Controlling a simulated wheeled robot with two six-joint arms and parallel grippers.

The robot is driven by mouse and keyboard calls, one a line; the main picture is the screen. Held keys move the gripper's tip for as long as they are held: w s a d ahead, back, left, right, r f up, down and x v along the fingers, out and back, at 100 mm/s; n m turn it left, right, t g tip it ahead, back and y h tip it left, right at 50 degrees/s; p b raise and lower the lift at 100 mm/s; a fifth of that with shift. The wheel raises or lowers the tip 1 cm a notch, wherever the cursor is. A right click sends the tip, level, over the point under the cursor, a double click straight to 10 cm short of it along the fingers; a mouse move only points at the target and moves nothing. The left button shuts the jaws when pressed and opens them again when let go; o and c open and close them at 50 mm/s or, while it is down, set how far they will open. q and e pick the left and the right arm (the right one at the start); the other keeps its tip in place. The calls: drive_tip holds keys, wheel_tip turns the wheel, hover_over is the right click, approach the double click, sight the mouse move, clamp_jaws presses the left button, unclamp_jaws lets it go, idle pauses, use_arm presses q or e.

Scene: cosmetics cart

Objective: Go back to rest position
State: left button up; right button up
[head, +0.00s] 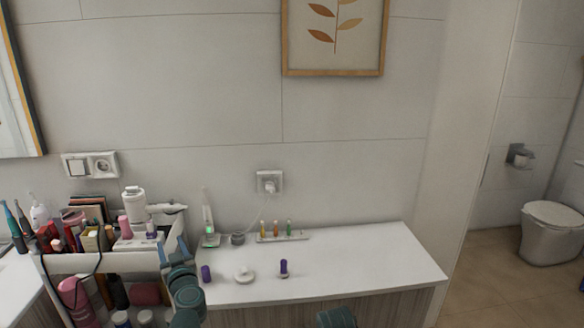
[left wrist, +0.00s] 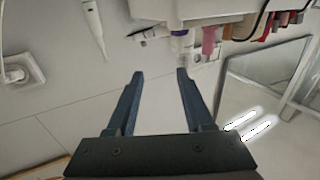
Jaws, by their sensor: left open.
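My left gripper (head: 174,250) is in front of the right end of the cosmetics cart (head: 85,262), near the counter's left edge. In the left wrist view its two dark blue fingers (left wrist: 160,75) are spread apart with nothing between them. The cart's bottles show beyond the fingertips in that view, with a white tube (left wrist: 182,48) near the right finger. A dark teal part of my right arm (head: 336,317) shows at the bottom of the head view; its gripper is not seen.
The white counter (head: 375,265) holds two purple-capped items (head: 283,268) (head: 206,273), a round white item (head: 243,275), a small rack of colored tubes (head: 281,236) and an electric toothbrush (head: 208,225). Its right side is clear. A toilet (head: 552,230) stands far right.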

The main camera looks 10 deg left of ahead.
use_arm(q)
drive_tip(key=w+d+f+m+h, duration=0.2)
drive_tip(key=d+m+h, duration=0.45)
drive_tip(key=d, duration=0.75)
drive_tip(key=w+d+f+m+h, duration=0.2)
drive_tip(key=d+f+m+h, duration=0.15)
drive_tip(key=d+h, duration=0.8)
drive_tip(key=s+d+f+m+g+y, duration=0.3)
drive_tip(key=s+d+f+g, duration=0.7)
drive_tip(key=s+d+f, duration=0.3)
drive_tip(key=s+a+f+n+g+y, duration=0.1)
drive_tip(key=s+a+f+g+y, duration=0.2)
drive_tip(key=s, duration=0.7)
drive_tip(key=shift+s+a+n+g+y+p, duration=0.15)
drive_tip(key=shift+a+n+g+y+p, duration=0.3)
drive_tip(key=shift+a+g+y, duration=0.65)
